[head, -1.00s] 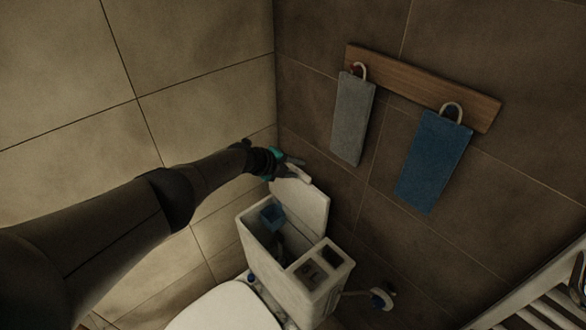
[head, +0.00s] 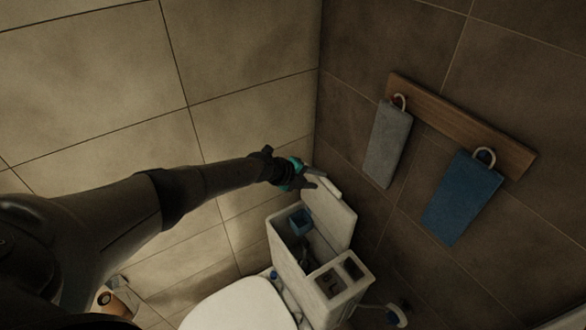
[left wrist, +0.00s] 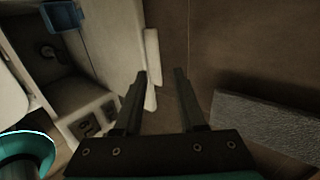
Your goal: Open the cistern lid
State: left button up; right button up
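The white cistern (head: 287,258) stands in the corner, with its inside showing through the open top. Its lid (head: 332,217) stands raised and steeply tilted at the back, close to the dark wall. My left gripper (head: 311,184) is at the upper left edge of the lid. In the left wrist view the two fingers (left wrist: 160,74) are apart, with nothing clearly clamped between them. The lid (left wrist: 112,38) and its pale edge pieces show just left of and behind the fingers; whether they touch is unclear. My right gripper is not in view.
A blue box (head: 299,220) sits inside the cistern. A two-button panel (head: 341,276) covers its right end. The toilet seat (head: 238,305) is in front. A grey towel (head: 387,147) and a blue towel (head: 461,198) hang from a wooden rail (head: 465,125).

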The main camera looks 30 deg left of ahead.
pick_arm(q)
jog(key=v, duration=0.9)
jog(key=shift+s, duration=0.1)
dwell(0.6)
